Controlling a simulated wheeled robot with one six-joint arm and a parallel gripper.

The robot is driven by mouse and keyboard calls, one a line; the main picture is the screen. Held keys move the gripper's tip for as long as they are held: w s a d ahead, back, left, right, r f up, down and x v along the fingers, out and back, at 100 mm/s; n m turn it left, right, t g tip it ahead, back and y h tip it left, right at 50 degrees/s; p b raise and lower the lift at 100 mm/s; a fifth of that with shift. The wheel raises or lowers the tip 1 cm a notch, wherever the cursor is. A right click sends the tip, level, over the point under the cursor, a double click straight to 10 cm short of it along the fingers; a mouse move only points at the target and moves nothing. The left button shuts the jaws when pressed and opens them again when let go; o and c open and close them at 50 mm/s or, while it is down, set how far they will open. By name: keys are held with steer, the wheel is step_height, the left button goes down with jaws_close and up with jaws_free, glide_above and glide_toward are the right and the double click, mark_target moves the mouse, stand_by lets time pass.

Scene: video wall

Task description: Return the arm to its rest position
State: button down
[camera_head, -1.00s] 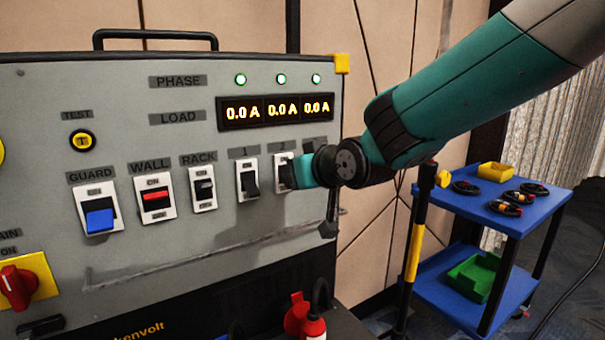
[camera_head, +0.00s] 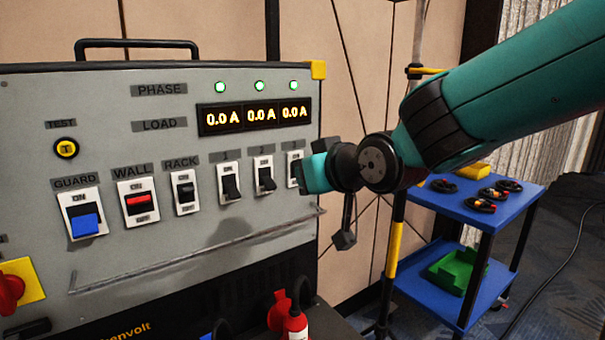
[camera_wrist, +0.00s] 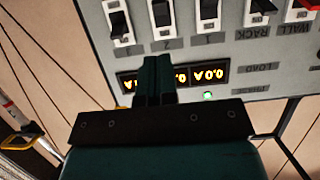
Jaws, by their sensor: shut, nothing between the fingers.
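My gripper (camera_wrist: 158,75) is shut and empty. In the wrist view its closed fingers point at the power panel, over the load display (camera_wrist: 208,75). In the head view my arm comes in from the upper right. Its wrist is in front of the panel's right edge and hides part of switch 3 (camera_head: 294,170). The fingertips are hidden in the head view, and I cannot tell whether they touch the panel. The grey panel (camera_head: 130,262) carries a row of rocker switches, among them the blue guard switch (camera_head: 85,222) and the red wall switch (camera_head: 138,201).
A blue two-shelf cart (camera_head: 445,212) with coiled cables and a green bin (camera_head: 455,272) stands at the right. A black and yellow pole (camera_head: 393,250) stands between panel and cart. A rail (camera_head: 190,252) runs along the panel below the switches. A red plug (camera_head: 290,318) sits at the bottom.

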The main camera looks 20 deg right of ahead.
steer(key=shift+d, duration=0.15)
steer(key=s+a+f+n+g+y+p, duration=0.1)
steer(key=s+a+n+g+p, duration=0.1)
steer(key=s+g, duration=0.4)
steer(key=s+a+f+n+g+p, duration=0.1)
steer(key=s+a+n+g+p, duration=0.2)
steer(key=s, duration=1.3)
steer(key=a+g+p, duration=0.1)
steer(key=a+g, duration=0.2)
steer(key=g, duration=0.1)
steer(key=shift+s+f+y+p, duration=0.25)
steer(key=shift+s+y+p, duration=0.1)
steer(key=shift+y+p, duration=0.05)
steer(key=c, duration=1.8)
jaws_free()
